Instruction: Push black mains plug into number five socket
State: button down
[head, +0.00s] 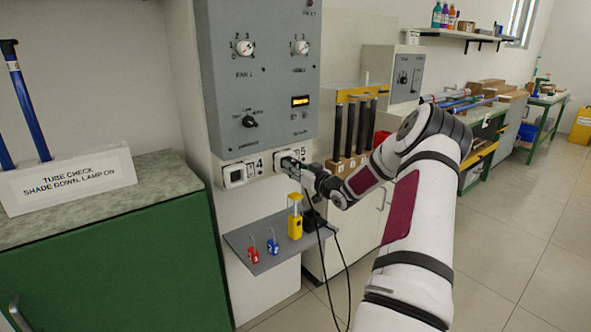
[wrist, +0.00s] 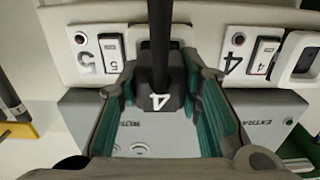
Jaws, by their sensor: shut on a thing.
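My gripper (wrist: 160,100) is shut on a black mains plug (wrist: 160,97) between its teal finger pads. The plug carries a white 4 and a thick black cable. In the wrist view, which is upside down, the plug lies in front of the number five socket (wrist: 143,47), beside its switch and the figure 5. The plug and cable hide most of that outlet, and I cannot tell whether the pins are in it. In the head view my gripper (head: 299,168) is at the number five socket, right of the number four socket (head: 236,175), which looks empty.
Below the sockets a grey shelf (head: 262,262) holds a red padlock (head: 253,254), a blue padlock (head: 272,246), a yellow item (head: 295,222) and a black item (head: 311,220). Black cables (head: 345,270) hang from there. A grey control panel (head: 262,80) stands above.

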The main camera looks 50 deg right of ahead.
jog(key=shift+w+d, duration=0.15)
jog(key=shift+w, duration=0.55)
jog(key=c, duration=1.1)
grip_release()
jog(key=shift+o, duration=0.2)
jog(key=shift+s, duration=0.1)
jog(key=v, duration=1.1)
jog(key=shift+s, duration=0.4)
